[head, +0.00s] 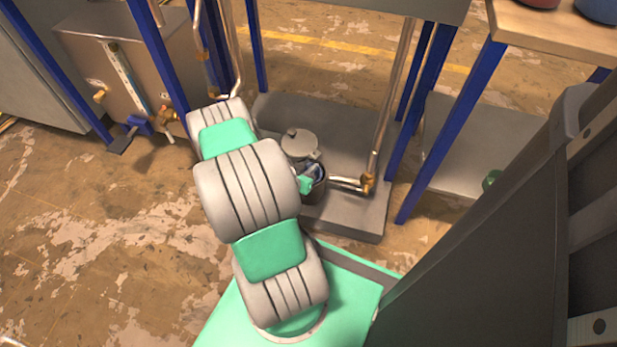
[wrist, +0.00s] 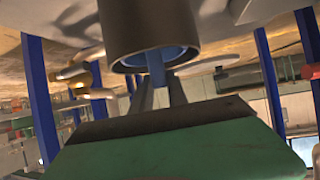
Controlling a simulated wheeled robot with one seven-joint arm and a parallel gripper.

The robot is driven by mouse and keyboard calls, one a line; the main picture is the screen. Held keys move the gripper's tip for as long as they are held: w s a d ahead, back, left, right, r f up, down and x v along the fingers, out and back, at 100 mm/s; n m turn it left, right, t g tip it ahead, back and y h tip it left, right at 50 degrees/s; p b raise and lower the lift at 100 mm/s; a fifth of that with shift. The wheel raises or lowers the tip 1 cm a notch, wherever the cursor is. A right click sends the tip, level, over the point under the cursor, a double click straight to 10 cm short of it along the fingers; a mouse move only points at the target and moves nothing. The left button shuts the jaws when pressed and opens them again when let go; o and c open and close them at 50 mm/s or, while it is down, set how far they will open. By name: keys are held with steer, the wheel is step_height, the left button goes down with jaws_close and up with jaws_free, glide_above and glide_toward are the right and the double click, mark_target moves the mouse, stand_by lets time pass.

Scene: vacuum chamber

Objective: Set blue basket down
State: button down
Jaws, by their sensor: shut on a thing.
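My gripper (wrist: 158,92) is shut on a blue piece (wrist: 155,62), which I take for the blue basket, in the wrist view. The blue piece reaches into the open mouth of a dark round housing (wrist: 150,28), with a blue rim showing inside it. How deep the basket sits, and whether it touches the bottom, is hidden. In the head view my gripper (head: 307,181) is small and partly behind my arm, right over the housing (head: 315,194). A little blue (head: 313,171) shows there.
A grey round lid (head: 299,142) is beside the housing on a grey plinth (head: 345,218). A metal pipe (head: 345,183) runs right from the housing and turns up. Blue posts (head: 440,130) stand close right. A wooden table (head: 545,28) holds red and blue items at top right.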

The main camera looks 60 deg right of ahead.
step_height(320, 180, down, 4)
steer(key=shift+r+b, duration=0.1)
steer(key=shift+b, duration=0.6)
steer(key=c, duration=1.6)
jaws_free()
